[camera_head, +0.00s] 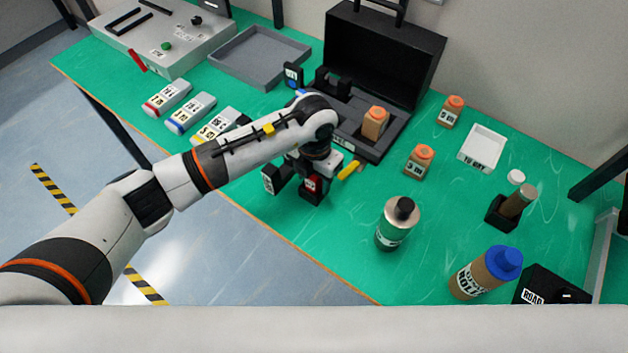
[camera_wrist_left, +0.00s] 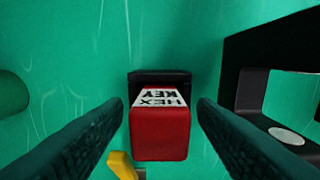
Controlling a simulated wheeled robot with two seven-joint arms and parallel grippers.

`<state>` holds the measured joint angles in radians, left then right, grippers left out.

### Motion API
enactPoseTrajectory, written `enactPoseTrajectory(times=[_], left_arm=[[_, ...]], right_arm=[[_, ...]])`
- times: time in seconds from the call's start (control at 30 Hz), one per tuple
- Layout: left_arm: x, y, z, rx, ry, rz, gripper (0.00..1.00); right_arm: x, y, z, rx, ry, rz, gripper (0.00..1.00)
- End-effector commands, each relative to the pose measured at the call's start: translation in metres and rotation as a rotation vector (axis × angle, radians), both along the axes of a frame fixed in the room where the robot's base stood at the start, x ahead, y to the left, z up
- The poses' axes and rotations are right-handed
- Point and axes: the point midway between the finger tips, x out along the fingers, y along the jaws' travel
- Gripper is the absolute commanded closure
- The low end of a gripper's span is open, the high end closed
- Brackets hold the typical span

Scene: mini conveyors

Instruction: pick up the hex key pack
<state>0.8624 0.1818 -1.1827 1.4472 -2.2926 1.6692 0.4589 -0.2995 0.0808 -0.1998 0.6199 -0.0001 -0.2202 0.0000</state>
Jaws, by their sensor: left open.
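The hex key pack (camera_wrist_left: 160,132) is a red block with a white "HEX KEY" label and a black part behind it. In the left wrist view it lies between the two dark fingers of my left gripper (camera_wrist_left: 160,104), with a gap on each side. In the head view the red pack (camera_head: 312,186) shows low under my left gripper (camera_head: 316,172), near the table's front edge. The gripper is open, pointing down, and partly hides the pack. My right gripper is not in view.
The open black case (camera_head: 385,60) is behind. A black-capped bottle (camera_head: 397,225) stands to the right. Green table is clear between the pack and this bottle.

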Motion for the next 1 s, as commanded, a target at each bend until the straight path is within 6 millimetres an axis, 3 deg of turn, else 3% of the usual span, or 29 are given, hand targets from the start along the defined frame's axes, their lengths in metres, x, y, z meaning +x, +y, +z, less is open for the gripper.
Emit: enactPoseTrajectory(times=[0.07, 0.37, 0.67, 1.0], left_arm=[[0.000, 0.000, 0.000, 0.000, 0.000, 0.000, 0.49], [0.000, 0.000, 0.001, 0.000, 0.000, 0.000, 0.96], [0.001, 0.000, 0.006, -0.001, -0.001, 0.000, 0.96], [0.001, 0.000, 0.069, -0.001, -0.005, -0.001, 0.96]], right_arm=[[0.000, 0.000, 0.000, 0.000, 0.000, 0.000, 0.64], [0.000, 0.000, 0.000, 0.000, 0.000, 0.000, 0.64], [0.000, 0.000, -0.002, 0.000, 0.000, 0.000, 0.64], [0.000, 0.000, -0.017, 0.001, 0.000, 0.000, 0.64]])
